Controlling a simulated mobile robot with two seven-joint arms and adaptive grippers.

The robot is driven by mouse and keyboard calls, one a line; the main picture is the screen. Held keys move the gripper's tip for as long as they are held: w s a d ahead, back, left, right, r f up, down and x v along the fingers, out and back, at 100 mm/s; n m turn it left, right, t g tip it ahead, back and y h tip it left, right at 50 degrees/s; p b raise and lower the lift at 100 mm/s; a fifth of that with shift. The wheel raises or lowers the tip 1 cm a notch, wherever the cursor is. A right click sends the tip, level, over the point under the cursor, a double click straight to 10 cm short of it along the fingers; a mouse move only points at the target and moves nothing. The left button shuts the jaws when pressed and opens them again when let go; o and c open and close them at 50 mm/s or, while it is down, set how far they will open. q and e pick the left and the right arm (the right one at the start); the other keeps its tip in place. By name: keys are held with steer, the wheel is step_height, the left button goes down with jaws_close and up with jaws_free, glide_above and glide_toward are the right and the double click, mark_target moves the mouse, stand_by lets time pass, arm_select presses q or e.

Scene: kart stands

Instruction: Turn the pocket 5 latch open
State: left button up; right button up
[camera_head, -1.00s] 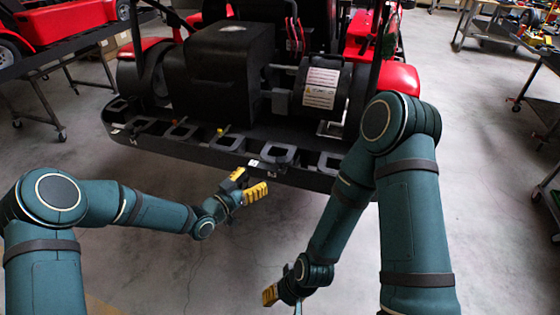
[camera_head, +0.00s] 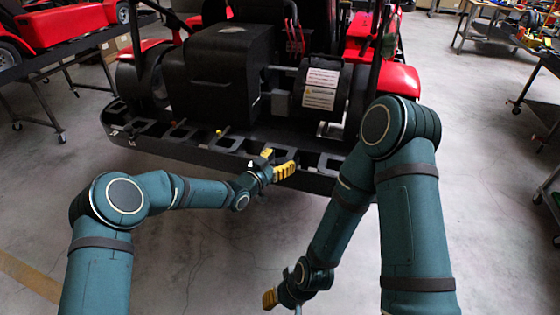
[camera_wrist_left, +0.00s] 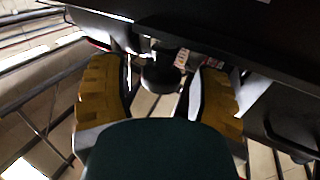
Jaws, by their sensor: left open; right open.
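The kart's black rear rack (camera_head: 165,145) carries a row of open pockets along its edge. Small yellow pieces stick up at some pockets, one near the middle (camera_head: 219,132). I cannot read which pocket is number 5. My left gripper (camera_head: 279,163) is at the rack's front edge, right of the middle, and covers part of a pocket there. In the left wrist view its yellow fingers (camera_wrist_left: 158,80) are spread, with a dark rounded part (camera_wrist_left: 162,76) between them; contact cannot be told. My right gripper (camera_head: 272,297) hangs low over the floor, away from the rack.
A black box (camera_head: 225,75) and a cylinder with a white label (camera_head: 320,88) sit on the kart behind the rack. A cart with a red kart (camera_head: 60,30) stands at the left. Work tables (camera_head: 490,25) stand at the right. The floor in front is clear.

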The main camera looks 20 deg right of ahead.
arm_select(q)
jaws_close()
steer(key=shift+n+t, duration=0.3)
steer(key=shift+t, duration=0.1)
steer(key=shift+s+d+n+t+y+b, duration=0.1)
steer(key=shift+n+t+y+b, duration=0.9)
steer(key=shift+n+t+y, duration=0.55)
steer(key=n+t+y, duration=0.1)
steer(key=n+y, duration=0.1)
steer(key=y, duration=0.1)
steer(key=n+t+y+b, duration=0.1)
steer(key=n+t+y, duration=0.1)
steer(key=y, duration=0.1)
steer(key=n+y, duration=0.2)
steer(key=y, duration=0.2)
steer(key=n+t+y, duration=0.1)
steer(key=n+y, duration=0.2)
steer(key=y, duration=0.1)
steer(key=shift+y+b, duration=0.25)
steer(key=shift+b, duration=0.1)
steer(key=shift+n+g+y, duration=0.6)
steer(key=shift+n+y, duration=0.65)
steer(key=shift+y, duration=0.4)
steer(key=shift+n+g+y, duration=0.55)
steer(key=shift+n+y, duration=0.65)
steer(key=shift+y, duration=0.45)
steer(key=shift+n+y, duration=0.3)
steer(key=shift+y, duration=0.1)
